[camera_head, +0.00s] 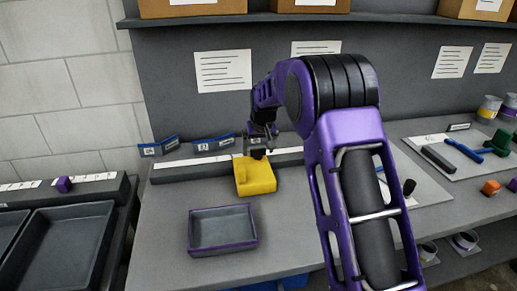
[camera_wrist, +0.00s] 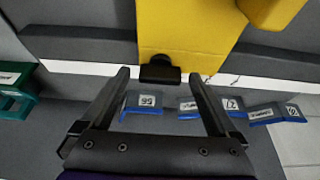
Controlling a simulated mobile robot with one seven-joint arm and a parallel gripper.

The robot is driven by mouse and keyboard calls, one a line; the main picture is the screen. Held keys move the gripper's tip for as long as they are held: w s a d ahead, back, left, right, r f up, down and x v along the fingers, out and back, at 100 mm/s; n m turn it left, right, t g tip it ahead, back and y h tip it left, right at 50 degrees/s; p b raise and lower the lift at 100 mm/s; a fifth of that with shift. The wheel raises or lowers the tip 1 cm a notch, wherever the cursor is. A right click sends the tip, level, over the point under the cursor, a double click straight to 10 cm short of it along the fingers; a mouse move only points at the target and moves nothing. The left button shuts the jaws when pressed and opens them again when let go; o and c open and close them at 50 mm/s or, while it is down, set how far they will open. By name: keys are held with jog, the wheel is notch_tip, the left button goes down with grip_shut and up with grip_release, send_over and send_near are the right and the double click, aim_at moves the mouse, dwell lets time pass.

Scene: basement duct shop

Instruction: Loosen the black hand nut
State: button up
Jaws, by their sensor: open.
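The black hand nut (camera_wrist: 160,74) sits at the edge of a yellow block (camera_wrist: 185,35) in the wrist view. My gripper (camera_wrist: 159,78) is open, with one finger on each side of the nut and a visible gap to both. The fingertips reach about level with the nut in the picture; their depth relative to it is hard to tell. In the head view the yellow block (camera_head: 256,178) stands on the bench by the white strip, and my gripper (camera_head: 258,146) is at its back upper edge, largely hiding the nut.
An empty grey tray (camera_head: 222,246) lies in front of the yellow block. Blue-edged label holders (camera_head: 214,143) stand behind. To the right, a white sheet (camera_head: 455,155) bears a blue tool (camera_head: 464,151). Bare bench lies left of the block.

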jog(key=c, duration=1.4)
jog(key=shift+n, duration=0.3)
jog(key=n+y, duration=0.1)
jog(key=n, duration=0.1)
jog(key=n+p, duration=0.1)
jog(key=n, duration=0.1)
jog(key=shift+w+d+r+g+y, duration=0.1)
jog(key=shift+d+g+y, duration=0.1)
jog(key=shift+g+y, duration=0.15)
jog(key=n+g+y+p, duration=0.1)
jog(key=n, duration=0.3)
jog(key=shift+n+p, duration=0.4)
jog(key=n+g+p, duration=0.1)
jog(key=n, duration=0.1)
jog(key=n+g+y+p, duration=0.1)
jog(key=n, duration=0.1)
jog(key=shift+w+n, duration=0.2)
jog(key=shift+n, duration=0.1)
jog(key=shift+n+g+p, duration=0.7)
jog(key=shift+n+g, duration=0.05)
jog(key=shift+n, duration=1.25)
